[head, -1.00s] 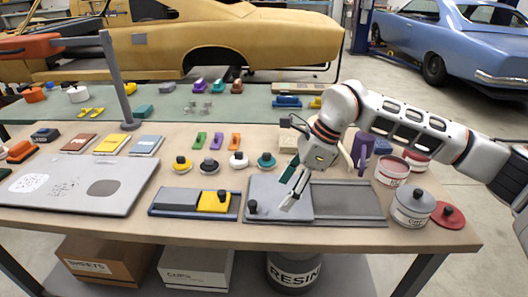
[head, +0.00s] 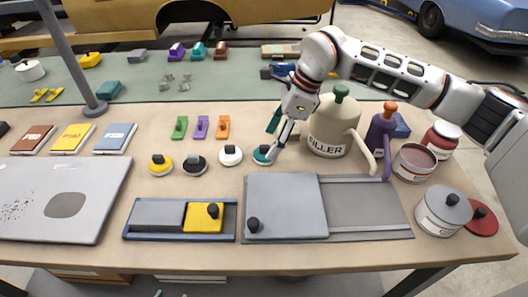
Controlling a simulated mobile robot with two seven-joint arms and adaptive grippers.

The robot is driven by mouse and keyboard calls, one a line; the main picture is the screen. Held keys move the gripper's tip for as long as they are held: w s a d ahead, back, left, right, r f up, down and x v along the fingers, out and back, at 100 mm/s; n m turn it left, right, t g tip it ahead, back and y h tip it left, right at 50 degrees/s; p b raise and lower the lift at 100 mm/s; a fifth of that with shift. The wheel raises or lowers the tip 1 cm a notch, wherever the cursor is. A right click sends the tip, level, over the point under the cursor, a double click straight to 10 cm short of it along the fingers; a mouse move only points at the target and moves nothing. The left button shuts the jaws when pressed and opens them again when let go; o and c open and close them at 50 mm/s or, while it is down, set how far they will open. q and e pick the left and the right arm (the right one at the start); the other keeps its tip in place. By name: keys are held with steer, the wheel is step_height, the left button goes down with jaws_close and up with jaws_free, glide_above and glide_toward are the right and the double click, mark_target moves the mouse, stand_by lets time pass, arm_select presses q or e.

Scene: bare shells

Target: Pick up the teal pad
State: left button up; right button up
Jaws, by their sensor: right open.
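The teal pad (head: 261,155) is a small round pad with a pale rim, at the right end of a row of round pads on the beige bench. My right gripper (head: 271,143) is open and empty and points down at it. One grey finger overlaps the pad's right side in the picture and hides part of it and its knob. The dark green finger is farther back. I cannot tell whether a finger touches the pad. My left gripper is not in view.
White (head: 231,155), black (head: 194,165) and yellow (head: 161,164) pads stand left of the teal one. The resin-type filler jug (head: 333,128) stands close right of my gripper. A grey sliding plate (head: 288,205) lies in front. Small coloured clips (head: 201,127) lie behind.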

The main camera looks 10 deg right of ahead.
mark_target(265, 145)
steer(key=x, duration=0.4)
steer(key=shift+w+a+f, duration=0.1)
steer(key=shift+w, duration=0.25)
steer(key=shift+w+a+f, duration=0.1)
steer(key=shift+a+f, duration=0.05)
steer(key=shift+f, duration=0.2)
steer(key=shift+c, duration=0.7)
steer(key=c, duration=1)
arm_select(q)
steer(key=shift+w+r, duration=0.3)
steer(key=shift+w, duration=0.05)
arm_select(e)
steer(key=shift+r, duration=0.6)
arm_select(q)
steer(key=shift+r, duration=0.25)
arm_select(e)
step_height(265, 145, up, 19)
